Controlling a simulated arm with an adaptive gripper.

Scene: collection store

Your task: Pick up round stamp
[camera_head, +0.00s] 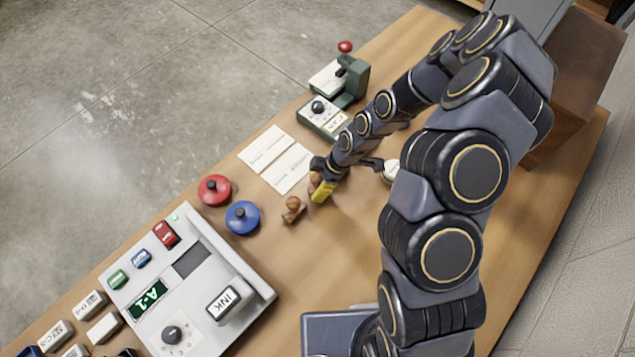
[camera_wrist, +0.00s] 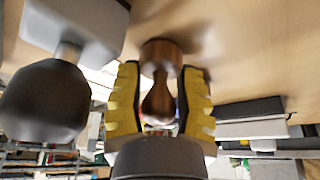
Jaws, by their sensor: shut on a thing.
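A brown wooden stamp with a rounded handle and a round base (camera_wrist: 160,52) stands between the yellow fingers of my gripper (camera_wrist: 160,98) in the wrist view. The fingers are shut on its handle, one on each side. The base is beside the wooden table surface; I cannot tell whether it touches. In the head view my gripper (camera_head: 321,189) is low over the table, and part of the held stamp (camera_head: 314,181) shows beside the yellow fingertip. Another small brown wooden stamp (camera_head: 293,211) is on the table just left of the gripper.
Red (camera_head: 214,190) and blue (camera_head: 242,217) round knobbed pads lie to the left. White cards (camera_head: 265,149) lie behind the gripper. A green device with a red knob (camera_head: 345,47) stands farther back. A grey ink console (camera_head: 185,290) fills the front left. A dark knob (camera_wrist: 45,100) looms left in the wrist view.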

